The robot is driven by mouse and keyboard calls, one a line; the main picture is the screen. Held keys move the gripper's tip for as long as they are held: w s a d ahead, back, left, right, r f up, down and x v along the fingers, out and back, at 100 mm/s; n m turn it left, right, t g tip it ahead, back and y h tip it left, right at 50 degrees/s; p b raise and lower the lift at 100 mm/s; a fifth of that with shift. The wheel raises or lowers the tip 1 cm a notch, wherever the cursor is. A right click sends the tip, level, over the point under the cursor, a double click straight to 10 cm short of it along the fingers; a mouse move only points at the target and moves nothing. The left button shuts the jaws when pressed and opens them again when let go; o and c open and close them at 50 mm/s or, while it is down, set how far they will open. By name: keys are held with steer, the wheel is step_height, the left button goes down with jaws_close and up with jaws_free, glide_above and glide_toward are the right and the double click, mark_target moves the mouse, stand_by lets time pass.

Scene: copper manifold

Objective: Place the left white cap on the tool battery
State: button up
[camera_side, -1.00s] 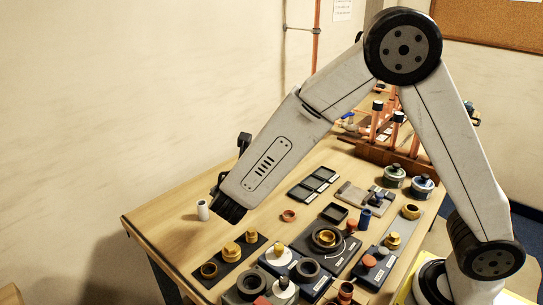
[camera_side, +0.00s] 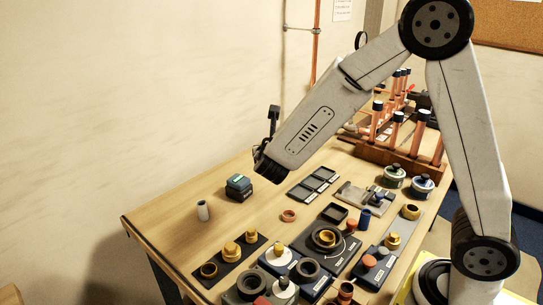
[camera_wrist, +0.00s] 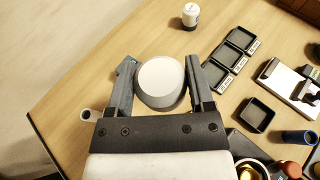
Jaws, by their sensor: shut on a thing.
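My gripper (camera_wrist: 161,64) is shut on a round white cap (camera_wrist: 160,80), which sits between its two fingers in the wrist view. In the side view, my gripper (camera_side: 268,170) is above the table, and the cap is hidden there by the gripper. The tool battery (camera_side: 239,187), a dark block with teal parts, stands upright on the wood below and left of my gripper, apart from it. In the wrist view, only a small teal bit of the battery (camera_wrist: 124,68) shows beside the left finger; the rest is hidden.
An upright white tube (camera_side: 203,210) stands left of the battery. A small white cylinder with a dark base (camera_wrist: 190,14) is at the top of the wrist view. Bare wood surrounds the battery.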

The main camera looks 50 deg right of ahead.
steer(key=w+f, duration=0.4)
steer(key=w, duration=0.4)
glide_above(238, 179)
steer(key=s, duration=0.2)
step_height(238, 179, down, 4)
steer(key=shift+w+r, duration=0.1)
steer(key=shift+w, duration=0.05)
steer(key=shift+w+f, duration=0.55)
steer(key=shift+f, duration=0.1)
steer(key=shift+w+f, duration=0.25)
steer(key=shift+f, duration=1.5)
steer(key=shift+f, duration=0.2)
steer(key=o, duration=1.2)
